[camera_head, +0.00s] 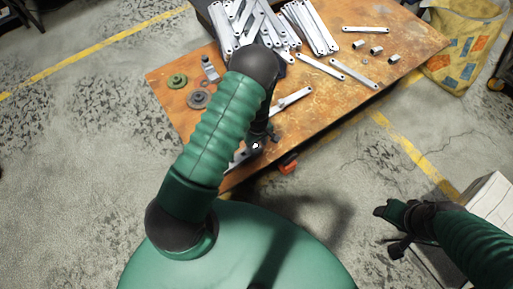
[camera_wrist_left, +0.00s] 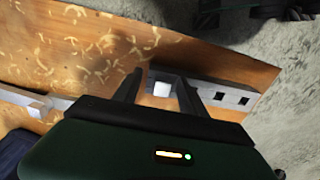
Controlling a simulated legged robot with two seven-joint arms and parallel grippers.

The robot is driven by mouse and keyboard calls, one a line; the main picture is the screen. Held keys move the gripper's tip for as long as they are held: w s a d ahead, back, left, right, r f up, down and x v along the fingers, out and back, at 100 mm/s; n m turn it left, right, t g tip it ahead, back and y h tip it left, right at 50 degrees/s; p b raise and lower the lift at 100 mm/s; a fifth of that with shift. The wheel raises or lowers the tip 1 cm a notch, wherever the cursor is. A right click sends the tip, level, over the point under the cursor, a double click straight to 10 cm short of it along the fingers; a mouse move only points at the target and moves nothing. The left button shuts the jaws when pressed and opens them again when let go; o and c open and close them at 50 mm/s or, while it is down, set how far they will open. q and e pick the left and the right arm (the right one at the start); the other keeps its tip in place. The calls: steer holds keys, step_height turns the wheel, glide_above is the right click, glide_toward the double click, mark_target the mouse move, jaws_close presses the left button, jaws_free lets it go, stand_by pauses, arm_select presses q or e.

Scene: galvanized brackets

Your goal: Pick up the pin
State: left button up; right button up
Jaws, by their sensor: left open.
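The pin looks like a small pale block (camera_wrist_left: 162,89) in the left wrist view, standing at a grey metal strip with dark square holes (camera_wrist_left: 229,97). My left gripper (camera_wrist_left: 158,90) is open, with its two dark fingers on either side of the pin. I cannot tell whether they touch it. In the head view my left gripper (camera_head: 258,142) is down at the table's near edge, partly hidden by my own arm, with a small white spot beside it. My right gripper (camera_head: 394,230) hangs over the floor at the right, away from the table, its jaw opening unclear.
A yellow patterned bag (camera_head: 466,50) and a white box (camera_head: 492,205) stand at the right.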

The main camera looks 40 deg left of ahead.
arm_select(q)
steer(key=shift+a, duration=0.1)
steer(key=shift+s+a+f, duration=0.1)
steer(key=shift+a+f, duration=0.15)
steer(key=shift+a, duration=0.75)
steer(key=c, duration=0.6)
steer(key=shift+c, duration=1.1)
steer(key=shift+d, duration=0.1)
steer(key=shift+c, duration=1.2)
steer(key=shift+d+r, duration=0.1)
steer(key=shift+d, duration=0.3)
jaws_close()
arm_select(e)
steer(key=shift+a+r, duration=0.1)
steer(key=shift+a, duration=0.4)
